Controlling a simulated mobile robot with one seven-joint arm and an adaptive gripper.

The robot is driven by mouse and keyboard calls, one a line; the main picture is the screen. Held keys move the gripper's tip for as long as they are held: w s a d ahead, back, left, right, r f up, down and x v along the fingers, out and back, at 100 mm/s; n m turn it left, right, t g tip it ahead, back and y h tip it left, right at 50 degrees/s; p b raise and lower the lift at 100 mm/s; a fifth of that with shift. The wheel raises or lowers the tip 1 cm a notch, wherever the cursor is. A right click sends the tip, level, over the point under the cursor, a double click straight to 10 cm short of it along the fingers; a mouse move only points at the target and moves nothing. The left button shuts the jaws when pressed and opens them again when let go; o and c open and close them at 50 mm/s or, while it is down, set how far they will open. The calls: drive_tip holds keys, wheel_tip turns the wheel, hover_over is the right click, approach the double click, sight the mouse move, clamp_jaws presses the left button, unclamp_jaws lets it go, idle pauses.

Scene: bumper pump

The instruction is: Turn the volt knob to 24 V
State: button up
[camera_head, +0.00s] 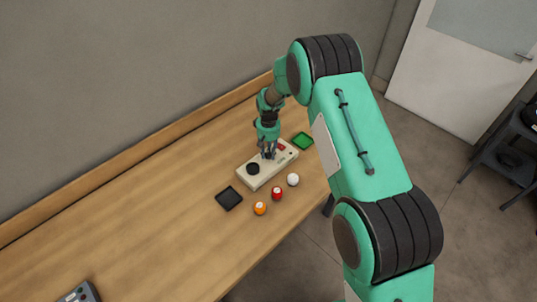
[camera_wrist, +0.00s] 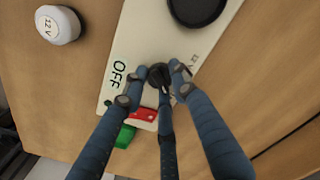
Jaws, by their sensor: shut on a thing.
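The cream control box (camera_head: 262,178) lies on the wooden table in the head view. In the wrist view the box (camera_wrist: 130,55) carries a small black knob (camera_wrist: 160,74) with "OFF" printed on one side and "12 V" on another. No 24 V mark shows; a finger may cover it. My gripper (camera_head: 268,155) points down over the box. In the wrist view my gripper's (camera_wrist: 154,82) fingers are shut around the knob. Which mark the knob's pointer faces, I cannot tell.
A black disc (camera_head: 253,169) and a red part (camera_head: 281,147) are on the box. The white one reads "12 V". The table's left is mostly clear.

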sight(268, 153)
drive_tip(key=shift+m, duration=1)
drive_tip(key=shift+r, duration=0.1)
drive_tip(key=o, duration=1.2)
drive_tip(key=shift+c, duration=0.2)
drive_tip(key=shift+r, duration=0.1)
wheel_tip(268, 153, up, 12)
